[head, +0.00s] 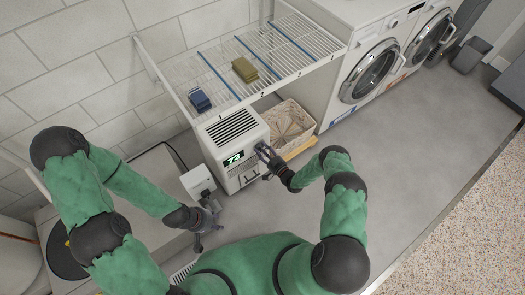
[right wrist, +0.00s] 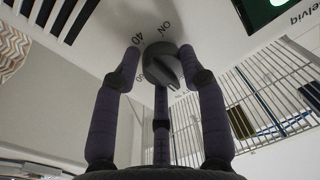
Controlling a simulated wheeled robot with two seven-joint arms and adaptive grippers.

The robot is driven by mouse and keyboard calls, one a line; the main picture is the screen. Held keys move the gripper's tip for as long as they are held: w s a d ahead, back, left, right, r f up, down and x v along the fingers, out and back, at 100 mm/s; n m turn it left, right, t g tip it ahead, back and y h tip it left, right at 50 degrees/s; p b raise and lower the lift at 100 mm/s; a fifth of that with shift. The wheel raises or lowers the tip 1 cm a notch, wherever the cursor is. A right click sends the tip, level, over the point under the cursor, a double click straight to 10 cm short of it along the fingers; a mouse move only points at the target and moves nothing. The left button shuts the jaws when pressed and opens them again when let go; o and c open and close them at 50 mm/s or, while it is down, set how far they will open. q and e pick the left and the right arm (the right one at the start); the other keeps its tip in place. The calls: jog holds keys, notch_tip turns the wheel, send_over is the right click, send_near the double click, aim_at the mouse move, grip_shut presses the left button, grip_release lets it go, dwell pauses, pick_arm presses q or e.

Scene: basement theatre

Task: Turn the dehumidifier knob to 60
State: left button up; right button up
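The white dehumidifier (head: 220,134) stands under the wire shelf, with a dark vent on top and a green display reading about 73. Its round grey knob (right wrist: 160,63) shows in the right wrist view, with a raised ridge slanting to the lower right. "ON" and "40" are printed around it, tilted; other marks are partly hidden. My right gripper (right wrist: 159,60) has its fingers spread around the knob, with a slight gap at the left; contact at the right is unclear. It also shows at the dehumidifier's front (head: 264,152). My left gripper (head: 212,207) is left of the dehumidifier; its finger opening is unclear.
The wire shelf (head: 290,55) above holds blue (head: 199,99) and olive (head: 244,69) stacks. A wicker basket (head: 288,125) stands right of the dehumidifier, then white front-loading machines (head: 370,71). A small white box (head: 197,180) is near my left gripper. Grey floor lies clear ahead.

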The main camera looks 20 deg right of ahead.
jog(key=shift+s+a, duration=0.1)
jog(key=shift+a, duration=0.05)
jog(key=shift+c, duration=1.4)
jog(key=shift+f, duration=0.1)
